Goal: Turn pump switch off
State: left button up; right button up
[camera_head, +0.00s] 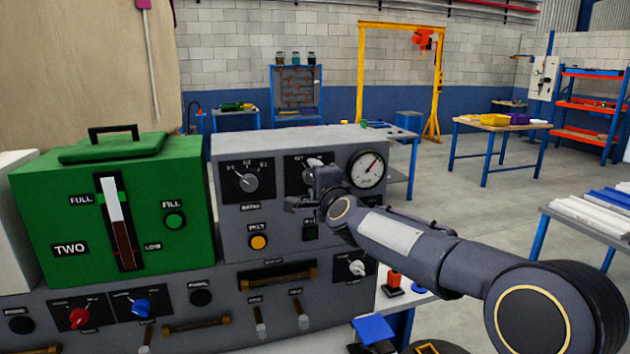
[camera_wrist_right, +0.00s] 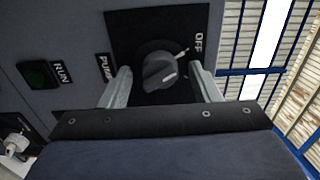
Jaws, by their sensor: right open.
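The pump switch is a dark rotary knob (camera_wrist_right: 160,72) on a black plate in the right wrist view. The plate carries the label OFF at its right, and a PUMP label (camera_wrist_right: 106,67) is at its left. A pale mark on the knob points up and right, toward the OFF side. My right gripper (camera_wrist_right: 160,76) is open, with one finger on each side of the knob; I cannot tell whether they touch it. In the head view my right gripper (camera_head: 316,183) is in front of the switch plate (camera_head: 294,164) and hides most of it. My left gripper is not in view.
The grey panel (camera_head: 350,225) also bears a round gauge (camera_head: 367,168), another rotary switch (camera_head: 249,181), a yellow button (camera_head: 259,242) and, below, handles and levers. A green box (camera_head: 50,195) stands to its left. A green RUN button (camera_wrist_right: 38,73) is near the pump switch.

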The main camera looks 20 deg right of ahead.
jog(key=s, duration=0.8)
jog(key=shift+b, duration=0.45)
jog(key=shift+d, duration=0.15)
jog(key=s+f+n+g+y, duration=0.1)
jog(key=s+f+n+g, duration=0.3)
jog(key=s+f, duration=0.4)
jog(key=s+f+n+g+y, duration=0.1)
jog(key=s+f+n+g, duration=0.3)
jog(key=s+f, duration=0.5)
jog(key=s+f+n+g+y, duration=0.1)
jog(key=s+f+n+g, duration=0.3)
jog(key=s, duration=1.6)
notch_tip(320, 180, down, 4)
jog(key=n, duration=0.3)
jog(key=shift+s+f+n, duration=0.2)
jog(key=shift+s+n, duration=0.1)
jog(key=shift+n, duration=0.1)
